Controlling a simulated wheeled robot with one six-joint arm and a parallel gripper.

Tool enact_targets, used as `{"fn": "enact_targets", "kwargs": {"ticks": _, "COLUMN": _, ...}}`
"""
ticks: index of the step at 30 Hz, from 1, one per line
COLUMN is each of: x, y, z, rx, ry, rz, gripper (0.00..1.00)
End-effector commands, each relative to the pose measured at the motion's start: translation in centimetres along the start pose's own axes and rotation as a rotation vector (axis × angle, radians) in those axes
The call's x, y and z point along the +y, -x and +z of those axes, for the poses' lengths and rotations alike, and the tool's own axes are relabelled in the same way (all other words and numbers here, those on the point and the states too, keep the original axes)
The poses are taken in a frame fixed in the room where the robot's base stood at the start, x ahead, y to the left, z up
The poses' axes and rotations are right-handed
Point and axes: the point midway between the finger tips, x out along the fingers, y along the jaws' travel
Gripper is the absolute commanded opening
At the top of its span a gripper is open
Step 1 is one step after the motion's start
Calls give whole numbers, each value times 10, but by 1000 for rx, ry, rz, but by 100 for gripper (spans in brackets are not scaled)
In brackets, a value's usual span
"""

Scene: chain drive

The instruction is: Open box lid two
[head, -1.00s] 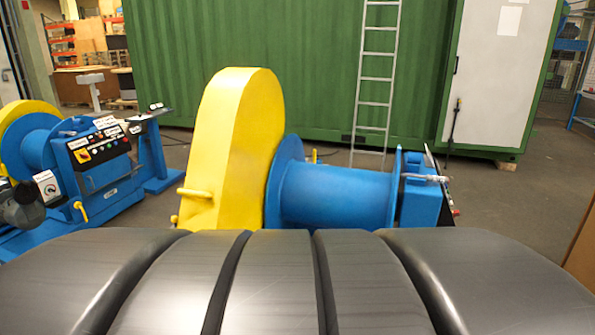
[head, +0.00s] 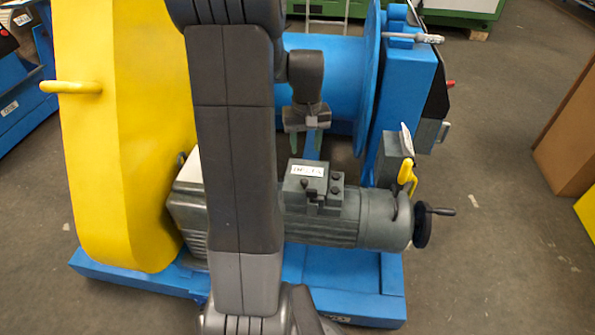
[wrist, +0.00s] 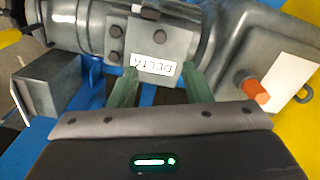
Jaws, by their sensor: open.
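A grey terminal box (head: 310,185) with a white label sits on top of the grey motor (head: 345,215). In the wrist view the box (wrist: 172,48) is close ahead, and its label (wrist: 155,65) reads DELTA. Dark bolts show on the box. I cannot tell which part is lid two; no open lid is clear. My gripper (head: 303,143) is open above and behind the box in the head view. In the wrist view its two greenish fingers (wrist: 166,78) point at the label side, with nothing held between them. Contact with the box cannot be told.
A yellow guard (head: 120,140) stands left of the motor, and a blue drum (head: 335,75) behind it. A hand crank (head: 422,225) and yellow hook (head: 406,174) are at the motor's right end. A wooden panel (head: 575,130) stands far right. Floor between is clear.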

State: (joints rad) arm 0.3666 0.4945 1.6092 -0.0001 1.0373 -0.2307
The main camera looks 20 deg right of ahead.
Motion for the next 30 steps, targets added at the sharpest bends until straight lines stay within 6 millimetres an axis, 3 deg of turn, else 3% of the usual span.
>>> {"fn": "enact_targets", "kwargs": {"ticks": 5, "x": 0, "y": -24, "z": 1, "rx": -4, "ry": 0, "rz": -1, "gripper": 44}}
{"fn": "enact_targets", "kwargs": {"ticks": 18, "x": -1, "y": -113, "z": 2, "rx": -4, "ry": 0, "rz": -1, "gripper": 44}}
{"fn": "enact_targets", "kwargs": {"ticks": 24, "x": 0, "y": -131, "z": 1, "rx": -1, "ry": 0, "rz": 0, "gripper": 44}}
{"fn": "enact_targets", "kwargs": {"ticks": 30, "x": 0, "y": -135, "z": 1, "rx": 0, "ry": 0, "rz": 0, "gripper": 44}}
